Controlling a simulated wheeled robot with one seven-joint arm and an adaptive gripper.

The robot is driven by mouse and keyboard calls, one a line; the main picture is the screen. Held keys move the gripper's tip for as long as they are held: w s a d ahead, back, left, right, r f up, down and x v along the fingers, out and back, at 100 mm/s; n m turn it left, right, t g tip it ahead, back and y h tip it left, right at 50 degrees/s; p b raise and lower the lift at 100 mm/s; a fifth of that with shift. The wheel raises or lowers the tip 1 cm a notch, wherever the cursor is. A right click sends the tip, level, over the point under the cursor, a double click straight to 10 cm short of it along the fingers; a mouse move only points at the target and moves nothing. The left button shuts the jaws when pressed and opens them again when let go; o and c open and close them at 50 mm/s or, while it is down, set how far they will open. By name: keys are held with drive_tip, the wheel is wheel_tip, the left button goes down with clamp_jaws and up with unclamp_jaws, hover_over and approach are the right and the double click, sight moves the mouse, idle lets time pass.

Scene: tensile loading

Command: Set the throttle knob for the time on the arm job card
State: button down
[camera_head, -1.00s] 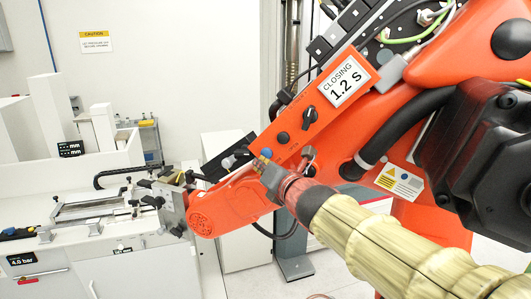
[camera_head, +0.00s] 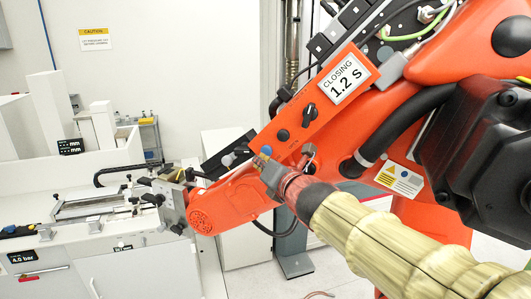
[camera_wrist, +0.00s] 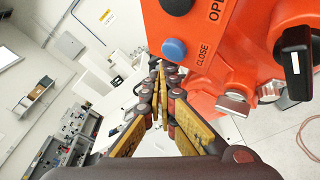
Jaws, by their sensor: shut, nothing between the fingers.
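The arm job card (camera_head: 343,79) is a white plate on the orange arm, reading "CLOSING 1.2 S". A black knob (camera_head: 310,113) with a white pointer line sits below it on the orange panel. What seems to be the same knob is large at the right edge of the wrist view (camera_wrist: 296,52); I cannot read a scale around it. A blue button (camera_wrist: 174,49) sits left of the "CLOSE" label. My gripper (camera_wrist: 157,65) is shut and empty, its fingertips just below the blue button in the wrist view; I cannot tell whether they touch anything.
Metal fittings (camera_wrist: 233,104) stick out of the orange housing, right of my fingers. A white bench (camera_head: 140,245) with a clamp fixture and a "4.0 bar" display stands at the left. Hoses hang off the orange arm. Pale floor is open below.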

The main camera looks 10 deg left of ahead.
drive_tip(key=shift+w, duration=0.2)
drive_tip(key=shift+w+d, duration=0.1)
drive_tip(key=shift+w, duration=0.15)
drive_tip(key=shift+w, duration=0.5)
idle(1.9)
drive_tip(key=shift+s, duration=0.2)
idle(2.5)
drive_tip(key=shift+s+b, duration=0.45)
drive_tip(key=shift+s, duration=0.3)
drive_tip(key=shift+s+a+b, duration=0.25)
drive_tip(key=shift+s+b, duration=0.55)
drive_tip(key=shift+s, duration=0.45)
drive_tip(key=shift+s+a+b, duration=0.2)
drive_tip(key=shift+s+b, duration=0.6)
drive_tip(key=shift+s, duration=0.45)
